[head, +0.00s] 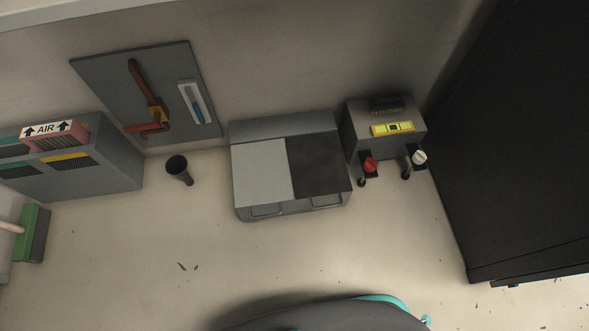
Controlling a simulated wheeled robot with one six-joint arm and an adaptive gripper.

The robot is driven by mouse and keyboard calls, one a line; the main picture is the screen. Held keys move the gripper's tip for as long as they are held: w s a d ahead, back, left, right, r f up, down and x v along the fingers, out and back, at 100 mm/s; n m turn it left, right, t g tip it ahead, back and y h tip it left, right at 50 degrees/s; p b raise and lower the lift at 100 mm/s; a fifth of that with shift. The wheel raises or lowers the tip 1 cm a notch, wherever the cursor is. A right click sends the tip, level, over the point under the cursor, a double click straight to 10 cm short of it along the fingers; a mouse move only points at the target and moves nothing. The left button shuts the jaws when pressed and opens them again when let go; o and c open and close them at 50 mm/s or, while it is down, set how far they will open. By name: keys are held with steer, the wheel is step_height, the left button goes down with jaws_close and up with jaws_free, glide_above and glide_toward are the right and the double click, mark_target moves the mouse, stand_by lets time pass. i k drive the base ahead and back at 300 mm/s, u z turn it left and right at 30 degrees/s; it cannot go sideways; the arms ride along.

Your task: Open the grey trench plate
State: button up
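The light grey plate (261,173) is the left half of the top of a low grey housing (282,128) against the wall. It lies flat and looks closed, side by side with a black plate (318,166) on the right half. The housing's front face has two recessed slots (267,210), one below each plate. What is under the plates is hidden. My gripper is not in view.
Right of the housing is a grey box (384,129) with a red knob (370,164) and a white knob (419,157). A dark cup (178,168) stands to the left. A black cabinet (520,130) fills the right. The floor in front is mostly clear.

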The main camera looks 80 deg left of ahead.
mark_target(261, 175)
steer(key=z, duration=0.05)
steer(key=i, duration=0.55)
steer(key=u, duration=3.85)
steer(key=i, duration=0.5)
steer(key=z, duration=1.05)
steer(key=k, duration=0.8)
steer(key=u, duration=1.25)
